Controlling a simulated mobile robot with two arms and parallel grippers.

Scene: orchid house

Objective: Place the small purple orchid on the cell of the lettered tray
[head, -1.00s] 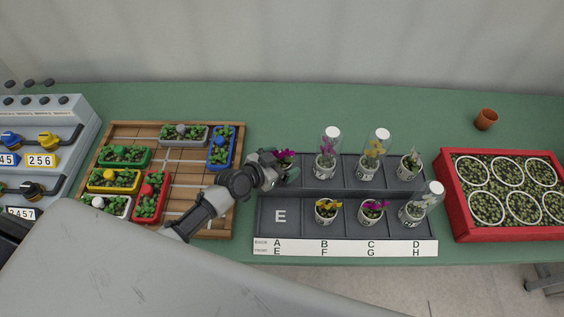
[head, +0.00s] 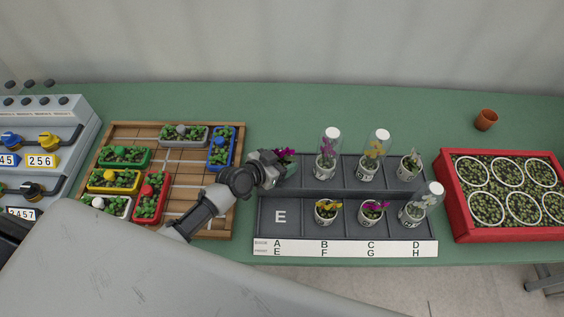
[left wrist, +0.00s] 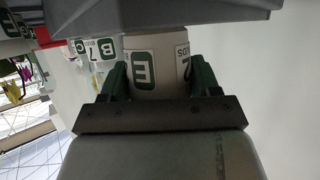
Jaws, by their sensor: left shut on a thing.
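A small purple orchid (head: 285,153) is at the back left of the dark lettered tray (head: 295,230), over cell A. My left gripper (head: 283,172) is shut on its pot and hides most of it. In the left wrist view, the pale pot (left wrist: 150,75) with a letter label sits between my green fingers, close to a dark grey surface. I cannot tell if the pot touches the tray. Cell E (head: 280,216) is empty and shows its white letter. My right gripper is not in view.
Other potted orchids stand in the tray, including a yellow one (head: 327,211) in F and a magenta one (head: 373,210) in G. Some have clear covers (head: 329,143). A wooden board (head: 185,215) with planters lies left, a red seedling box (head: 447,190) right.

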